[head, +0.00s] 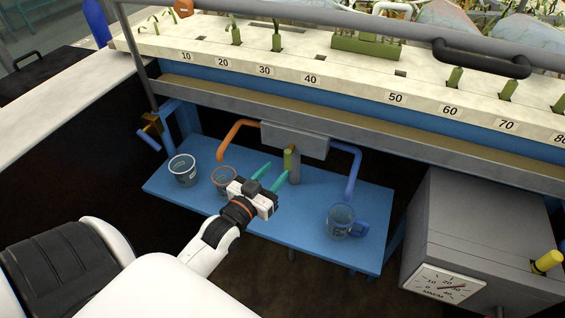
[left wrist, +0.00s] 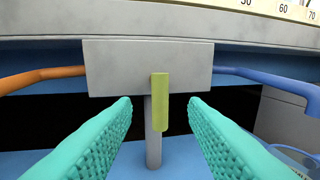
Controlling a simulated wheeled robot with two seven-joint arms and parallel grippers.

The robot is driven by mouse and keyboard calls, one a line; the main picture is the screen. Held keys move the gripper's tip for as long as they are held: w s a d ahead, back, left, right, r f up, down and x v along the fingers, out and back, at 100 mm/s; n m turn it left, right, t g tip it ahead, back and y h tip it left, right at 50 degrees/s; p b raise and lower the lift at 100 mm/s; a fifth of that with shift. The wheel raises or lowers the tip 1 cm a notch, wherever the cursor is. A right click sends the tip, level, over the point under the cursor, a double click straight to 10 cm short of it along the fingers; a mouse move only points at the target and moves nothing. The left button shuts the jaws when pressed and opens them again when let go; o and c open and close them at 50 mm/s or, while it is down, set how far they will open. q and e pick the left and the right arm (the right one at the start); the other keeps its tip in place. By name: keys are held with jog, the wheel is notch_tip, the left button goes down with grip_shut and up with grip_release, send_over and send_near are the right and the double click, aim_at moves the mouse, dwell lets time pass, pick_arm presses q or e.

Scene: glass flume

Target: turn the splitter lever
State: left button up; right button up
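The splitter is a grey box (head: 295,140) under the flume edge, with an orange pipe (head: 236,132) to its left and a blue pipe (head: 354,172) to its right. Its yellow-green lever (head: 287,160) hangs down from the box front, before a grey post (left wrist: 155,145). In the left wrist view the lever (left wrist: 160,103) is upright, between the two teal fingers and a little beyond their tips. My left gripper (head: 274,172) is open and empty, facing the lever; I see no contact. My right gripper is not in view.
A blue shelf (head: 300,235) lies below. It bears a clear cup (head: 184,175), an orange-rimmed cup (head: 221,178) near my left gripper, and a blue-handled mug (head: 341,224). A grey box with a dial (head: 445,284) stands at right.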

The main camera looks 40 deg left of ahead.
aim_at(286, 160)
pick_arm(q)
jog(key=shift+w+a, duration=0.1)
jog(key=shift+w, duration=2.25)
grip_shut()
